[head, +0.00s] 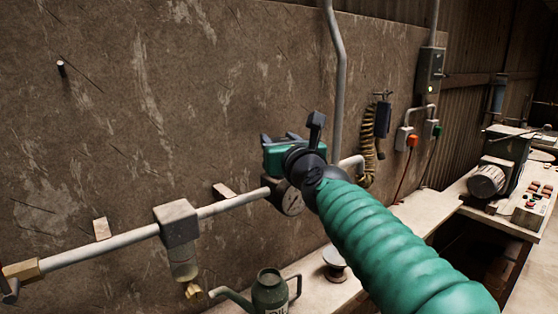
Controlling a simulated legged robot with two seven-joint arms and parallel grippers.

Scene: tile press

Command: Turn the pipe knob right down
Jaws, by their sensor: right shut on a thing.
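My right gripper (283,146) is at the wall pipe (110,242), over the fitting with the round gauge (289,199). Its arm comes in from the lower right in a green ribbed sleeve. The gripper is shut on the pipe knob, which the hand and wrist hide almost wholly, so I cannot tell how far down it is turned. My left gripper is not in view.
A filter with a clear bowl (183,262) hangs on the pipe at left. A green oil can (269,293) stands below on the bench (420,210). A coiled hose (368,140) hangs on the wall. A machine (498,165) stands at right.

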